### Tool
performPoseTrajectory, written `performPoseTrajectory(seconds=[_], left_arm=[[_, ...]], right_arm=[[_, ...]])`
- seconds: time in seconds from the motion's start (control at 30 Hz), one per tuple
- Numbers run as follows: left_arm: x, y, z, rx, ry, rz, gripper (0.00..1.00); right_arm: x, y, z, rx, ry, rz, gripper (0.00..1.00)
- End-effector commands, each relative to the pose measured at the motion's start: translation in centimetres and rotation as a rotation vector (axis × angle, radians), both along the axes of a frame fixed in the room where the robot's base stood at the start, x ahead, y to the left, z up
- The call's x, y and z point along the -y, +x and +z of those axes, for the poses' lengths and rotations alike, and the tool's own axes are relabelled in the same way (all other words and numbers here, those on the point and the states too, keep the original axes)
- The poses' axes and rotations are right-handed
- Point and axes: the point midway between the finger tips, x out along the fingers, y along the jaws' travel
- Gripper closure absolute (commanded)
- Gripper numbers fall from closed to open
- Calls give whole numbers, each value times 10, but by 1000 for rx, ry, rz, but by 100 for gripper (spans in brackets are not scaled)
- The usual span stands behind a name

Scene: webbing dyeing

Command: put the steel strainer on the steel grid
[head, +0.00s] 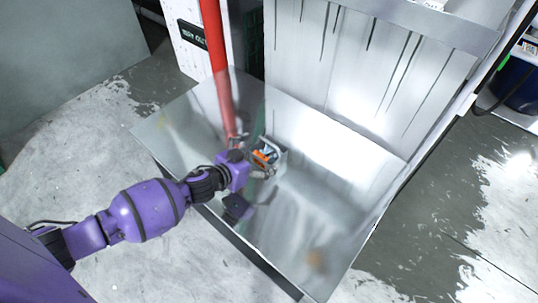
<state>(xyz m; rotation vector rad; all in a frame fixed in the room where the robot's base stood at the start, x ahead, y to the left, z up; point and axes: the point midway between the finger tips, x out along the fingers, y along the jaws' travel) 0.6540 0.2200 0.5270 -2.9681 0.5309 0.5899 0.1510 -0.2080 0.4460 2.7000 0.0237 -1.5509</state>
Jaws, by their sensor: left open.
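My left gripper (258,168) reaches in from the left over a shiny metal surface and is open. A small steel-coloured container (281,162) with orange and blue things in it is right at its fingertips. It may be the steel strainer, but it is too small and partly hidden to tell. I cannot tell whether the fingers touch it. I cannot make out a steel grid. My right gripper is not in view.
The metal surface (345,190) is mostly bare to the right and front. A slotted metal panel (370,65) rises behind it. A red upright pipe (214,40) stands close behind my gripper. A dark blue container (518,88) is at the far right.

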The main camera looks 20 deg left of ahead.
Motion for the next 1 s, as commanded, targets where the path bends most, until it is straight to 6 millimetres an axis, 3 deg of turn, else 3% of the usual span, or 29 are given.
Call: performPoseTrajectory(seconds=[0.23,0.57,1.0], left_arm=[[14,30,-17,-1,1,0,2],[16,35,-18,0,-1,1,3],[16,35,-17,1,0,0,59]], right_arm=[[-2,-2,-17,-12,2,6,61],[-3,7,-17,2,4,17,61],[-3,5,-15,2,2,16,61]])
